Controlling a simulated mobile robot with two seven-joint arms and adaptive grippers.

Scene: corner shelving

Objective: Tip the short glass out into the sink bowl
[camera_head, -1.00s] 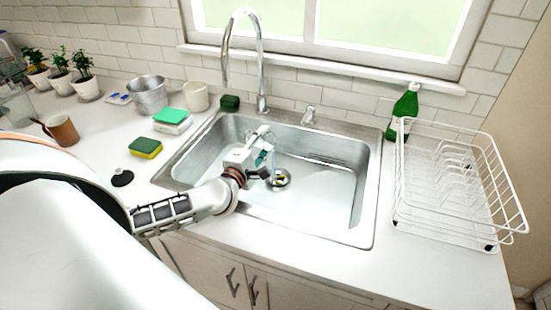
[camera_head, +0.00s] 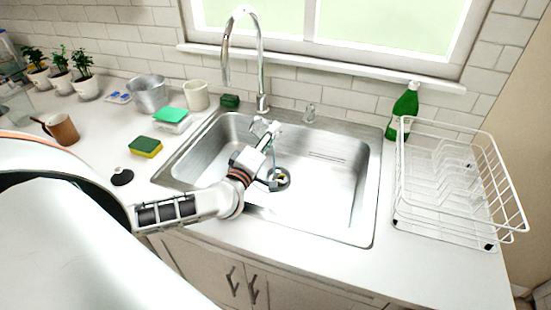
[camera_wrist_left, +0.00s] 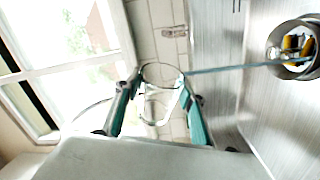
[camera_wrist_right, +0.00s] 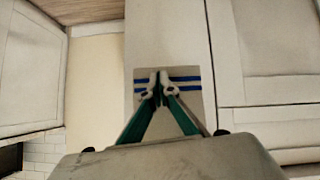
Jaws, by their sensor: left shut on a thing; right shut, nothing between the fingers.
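My left gripper (camera_head: 264,132) is over the left part of the sink bowl (camera_head: 325,190), shut on the short clear glass. In the left wrist view the glass (camera_wrist_left: 161,74) sits between the two teal fingers of the left gripper (camera_wrist_left: 160,95), its rim showing. It is tipped over, and a thin bluish stream (camera_wrist_left: 230,68) runs from it to the drain (camera_wrist_left: 296,45). The stream (camera_head: 273,160) also shows in the head view, falling to the drain. The glass is hard to make out there. My right gripper (camera_wrist_right: 161,92) is shut and empty, seen only in its wrist view.
The faucet (camera_head: 262,75) stands behind the bowl. A white dish rack (camera_head: 450,240) and green bottle (camera_head: 404,108) are to the right. Sponges (camera_head: 145,147), a metal pot (camera_head: 149,95), a cream cup (camera_head: 196,96) and a brown mug (camera_head: 62,130) stand left. A cabinet (camera_wrist_right: 270,60) faces the right gripper.

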